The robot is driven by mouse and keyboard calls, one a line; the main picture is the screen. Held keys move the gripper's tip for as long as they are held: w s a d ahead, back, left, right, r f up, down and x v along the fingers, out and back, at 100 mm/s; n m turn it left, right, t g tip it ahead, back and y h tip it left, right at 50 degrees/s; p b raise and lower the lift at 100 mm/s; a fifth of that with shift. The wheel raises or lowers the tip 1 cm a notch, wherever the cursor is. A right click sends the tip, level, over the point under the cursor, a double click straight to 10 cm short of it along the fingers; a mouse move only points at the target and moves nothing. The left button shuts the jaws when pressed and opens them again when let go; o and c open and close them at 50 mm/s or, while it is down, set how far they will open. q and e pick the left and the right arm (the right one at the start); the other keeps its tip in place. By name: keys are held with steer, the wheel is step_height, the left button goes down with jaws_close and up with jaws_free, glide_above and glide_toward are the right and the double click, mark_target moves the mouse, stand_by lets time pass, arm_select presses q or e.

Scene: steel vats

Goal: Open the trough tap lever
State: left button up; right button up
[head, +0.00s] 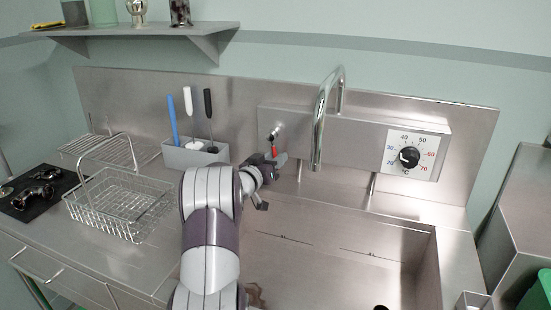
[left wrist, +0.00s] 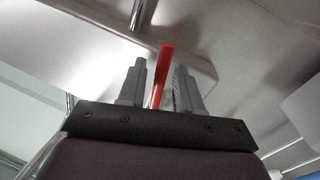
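The trough tap lever is a small red handle (head: 274,149) on a metal stub at the left end of the steel tap panel (head: 350,130), left of the curved spout (head: 319,120). My left gripper (head: 271,170) is at the lever, its fingers spread, partly covering the lever's lower part. In the left wrist view, the red lever (left wrist: 161,72) stands between the two grey fingers of the gripper (left wrist: 161,84). A gap shows on its left side; contact on its right side is unclear. My right gripper is not in view.
A temperature dial (head: 409,157) is on the panel's right. The steel trough (head: 340,250) lies below. A grey holder (head: 195,155) with brushes stands left of my gripper, and a wire basket (head: 120,205) sits farther left. A shelf (head: 140,32) hangs above.

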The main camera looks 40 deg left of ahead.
arm_select(q)
steer(key=shift+w, duration=0.3)
jaws_close()
